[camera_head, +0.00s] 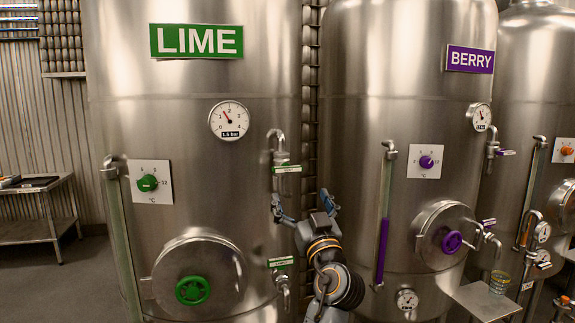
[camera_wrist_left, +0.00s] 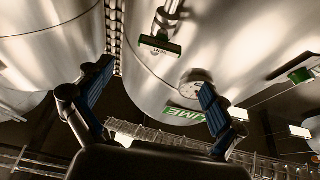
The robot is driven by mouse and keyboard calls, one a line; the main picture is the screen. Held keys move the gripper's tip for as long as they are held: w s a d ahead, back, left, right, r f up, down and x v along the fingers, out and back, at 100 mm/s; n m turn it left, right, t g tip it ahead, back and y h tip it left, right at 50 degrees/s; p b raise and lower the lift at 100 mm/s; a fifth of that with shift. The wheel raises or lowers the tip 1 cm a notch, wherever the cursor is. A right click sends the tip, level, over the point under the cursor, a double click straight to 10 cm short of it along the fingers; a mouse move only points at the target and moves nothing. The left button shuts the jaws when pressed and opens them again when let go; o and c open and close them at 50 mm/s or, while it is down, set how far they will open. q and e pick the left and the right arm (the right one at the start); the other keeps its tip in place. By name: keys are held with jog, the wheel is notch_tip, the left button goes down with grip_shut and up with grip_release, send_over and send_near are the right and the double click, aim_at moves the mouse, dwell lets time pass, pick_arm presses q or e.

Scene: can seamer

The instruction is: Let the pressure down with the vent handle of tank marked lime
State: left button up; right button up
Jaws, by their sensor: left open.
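The tank marked lime (camera_head: 120,100) stands at the left in the head view, with a green LIME sign (camera_head: 196,41). Its pressure gauge (camera_head: 229,120) carries a 1.5 bar label. The vent fitting is a bent metal pipe (camera_head: 278,143) on the tank's right side, with a green bar and white label (camera_head: 287,169) at its lower end. In the left wrist view this green bar (camera_wrist_left: 160,45) lies ahead, between and beyond the fingers. My left gripper (camera_head: 301,195) is open and empty, just below the bar and apart from it. My right gripper is not in view.
A second green-labelled fitting (camera_head: 281,262) sits lower on the lime tank. The berry tank (camera_head: 350,90) stands close on the right, with a purple sight tube (camera_head: 382,250). A round hatch with a green handwheel (camera_head: 193,290) is low left. A metal bench (camera_head: 35,230) stands far left.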

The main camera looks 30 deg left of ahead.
aim_at(288, 167)
pick_arm(q)
jog(key=p+x, duration=0.5)
jog(key=x, duration=0.5)
jog(key=shift+w+a+r, duration=0.1)
jog(key=shift+w+a, duration=0.3)
jog(key=shift+a, duration=0.05)
jog(key=c, duration=1.2)
